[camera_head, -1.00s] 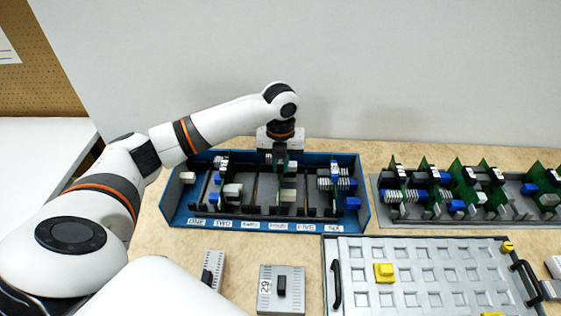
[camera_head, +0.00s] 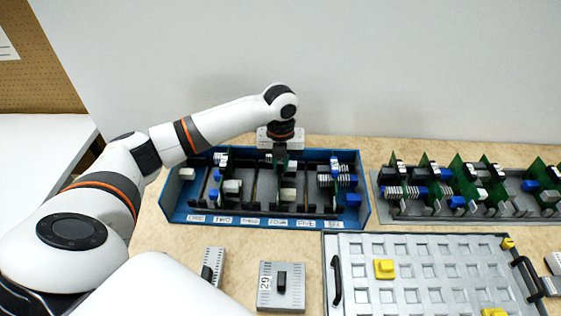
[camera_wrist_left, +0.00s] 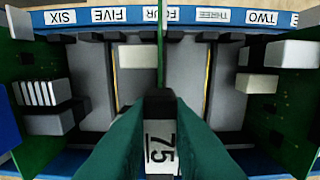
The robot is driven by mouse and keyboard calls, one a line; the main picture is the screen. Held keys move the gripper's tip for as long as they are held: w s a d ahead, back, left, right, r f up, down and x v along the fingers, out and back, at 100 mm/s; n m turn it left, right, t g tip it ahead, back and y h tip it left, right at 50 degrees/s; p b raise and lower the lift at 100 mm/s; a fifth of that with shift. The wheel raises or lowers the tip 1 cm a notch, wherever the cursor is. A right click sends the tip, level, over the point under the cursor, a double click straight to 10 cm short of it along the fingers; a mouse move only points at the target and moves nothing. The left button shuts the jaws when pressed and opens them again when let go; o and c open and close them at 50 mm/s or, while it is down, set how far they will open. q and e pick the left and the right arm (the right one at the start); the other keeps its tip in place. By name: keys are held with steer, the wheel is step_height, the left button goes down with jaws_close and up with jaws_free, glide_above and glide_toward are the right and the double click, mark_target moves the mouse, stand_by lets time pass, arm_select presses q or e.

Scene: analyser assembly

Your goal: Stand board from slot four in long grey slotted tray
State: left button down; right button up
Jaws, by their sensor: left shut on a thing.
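The blue box (camera_head: 180,215) has slots labelled one to six along its front wall. The left gripper (camera_head: 280,155) points straight down into it near slot four. In the left wrist view its teal fingers (camera_wrist_left: 160,110) are shut on a green board, seen edge-on as a thin line (camera_wrist_left: 161,45) by the FOUR label. A tag reading 75 (camera_wrist_left: 160,145) shows between the fingers. I cannot tell whether the board is still seated in the slot. The long grey slotted tray (camera_head: 395,216) stands to the right and holds several upright green boards. The right gripper is not in view.
Other boards stand in the blue box on both sides of the gripper. In front are a grey panel (camera_head: 345,245) with square recesses, handles and yellow pieces, a grey block marked 29 (camera_head: 293,297) and another grey block (camera_head: 213,262). A wall rises behind the table.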

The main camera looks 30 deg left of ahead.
arm_select(q)
steer(key=shift+f, duration=0.15)
stand_by(0.3)
steer(key=c, duration=1.2)
jaws_free()
steer(key=shift+o, duration=0.2)
steer(key=shift+r+p, duration=0.2)
steer(key=shift+p, duration=0.5)
steer(key=shift+r+p, duration=1.75)
steer(key=shift+p, duration=0.55)
steer(key=shift+r, duration=0.1)
step_height(320, 180, up, 7)
steer(key=p, duration=0.8)
